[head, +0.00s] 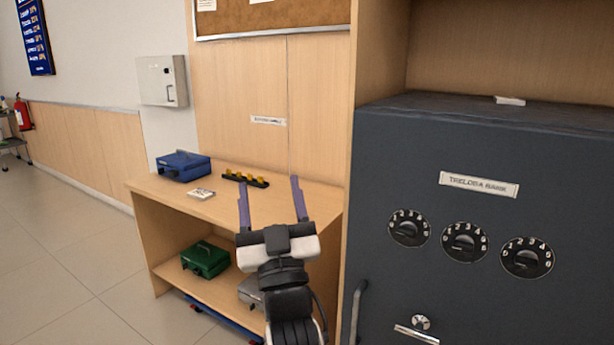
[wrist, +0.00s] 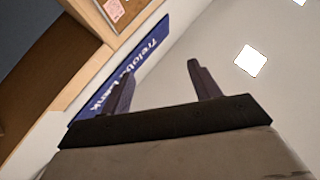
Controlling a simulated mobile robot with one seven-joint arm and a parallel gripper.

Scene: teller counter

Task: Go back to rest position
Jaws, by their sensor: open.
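My gripper (head: 271,203) is open, with its two purple-grey fingers spread apart and nothing between them. In the head view it shows in front of the wooden counter (head: 322,200), its fingertips over the counter top in the picture. In the wrist view my gripper (wrist: 160,78) is also open and empty, and the camera looks up past a blue sign (wrist: 125,75) toward the pale ceiling (wrist: 205,45).
A dark safe (head: 450,290) with three dials stands close on the right. On the counter are a blue cash box (head: 183,165), a small card stack (head: 201,193) and a black rack (head: 245,179) with yellow pieces. A green box (head: 205,259) sits on the lower shelf.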

